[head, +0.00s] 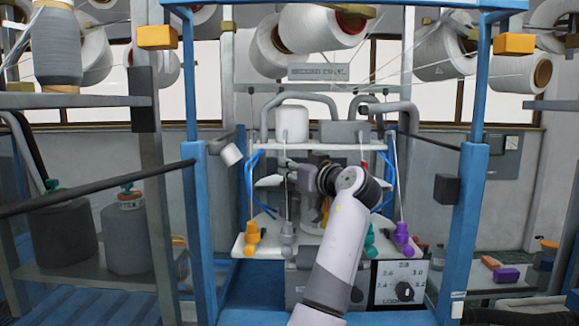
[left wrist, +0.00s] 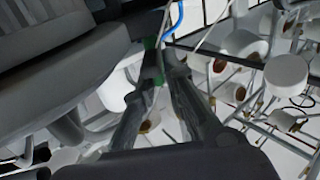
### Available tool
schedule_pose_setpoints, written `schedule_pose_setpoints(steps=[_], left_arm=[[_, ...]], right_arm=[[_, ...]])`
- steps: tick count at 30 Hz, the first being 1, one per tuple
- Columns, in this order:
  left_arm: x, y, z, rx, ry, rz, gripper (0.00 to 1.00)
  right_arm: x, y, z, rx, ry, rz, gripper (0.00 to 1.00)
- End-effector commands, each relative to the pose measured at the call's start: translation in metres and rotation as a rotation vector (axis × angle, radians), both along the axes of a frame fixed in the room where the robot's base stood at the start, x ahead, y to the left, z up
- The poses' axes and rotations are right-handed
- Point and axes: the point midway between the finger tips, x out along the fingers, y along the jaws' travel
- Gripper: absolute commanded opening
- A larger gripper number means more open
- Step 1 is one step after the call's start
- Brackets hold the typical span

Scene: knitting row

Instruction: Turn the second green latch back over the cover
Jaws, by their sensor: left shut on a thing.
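My left gripper (head: 291,168) reaches into the middle of the knitting machine, its fingers pointing left in the head view. In the left wrist view its two fingers (left wrist: 160,62) come together on a small green latch (left wrist: 151,44), of which only a little shows between and behind the fingertips. In the head view I cannot make out the latch, and my arm and gripper hide much of the machine's middle. I cannot clearly tell the cover apart from the machine's other grey parts, nor the latch's exact angle. My right gripper is not in view.
A white shelf carries an orange peg (head: 252,234), a grey peg (head: 288,236), a teal peg (head: 370,236) and a purple peg (head: 402,234). Blue posts (head: 199,230) stand on both sides. Thin upright rods and blue tubes (head: 250,185) surround the gripper closely. A dial panel (head: 400,270) is low right.

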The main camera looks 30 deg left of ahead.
Motion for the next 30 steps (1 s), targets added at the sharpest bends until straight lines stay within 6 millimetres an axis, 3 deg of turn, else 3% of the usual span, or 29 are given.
schedule_pose_setpoints(steps=[15,30], left_arm=[[0.008,-0.003,0.005,-0.001,0.000,0.279,0.00],[0.007,-0.003,0.002,0.004,-0.006,0.320,0.00]], right_arm=[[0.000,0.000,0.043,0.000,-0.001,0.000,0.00],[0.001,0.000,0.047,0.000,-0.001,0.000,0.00]])
